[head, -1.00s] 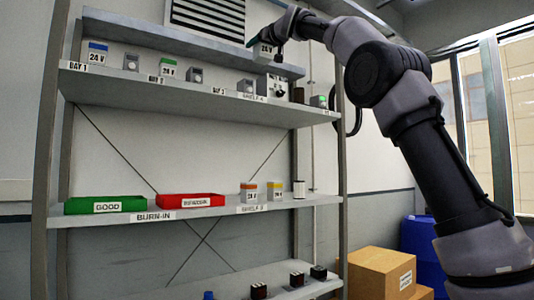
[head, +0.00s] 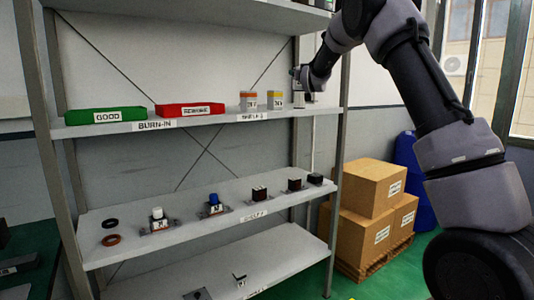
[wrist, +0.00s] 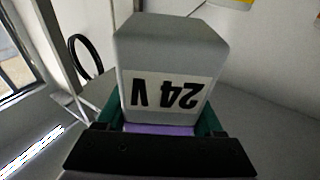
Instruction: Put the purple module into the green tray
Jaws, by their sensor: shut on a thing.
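The purple module (wrist: 170,75) fills the middle of the wrist view. It is a grey block with an upside-down "24 V" label and a purple band at its base. My gripper (wrist: 160,125) is shut on that purple end, one green-edged finger at each side. In the head view my gripper (head: 302,74) is near the right end of the middle shelf; the module is hard to make out there. The green tray (head: 106,115), labelled GOOD, sits at the left end of that shelf, well to the left of my gripper.
A red tray (head: 190,110) sits right of the green one. The right shelf post (head: 340,120) is close by. Cardboard boxes (head: 368,190) stand lower right.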

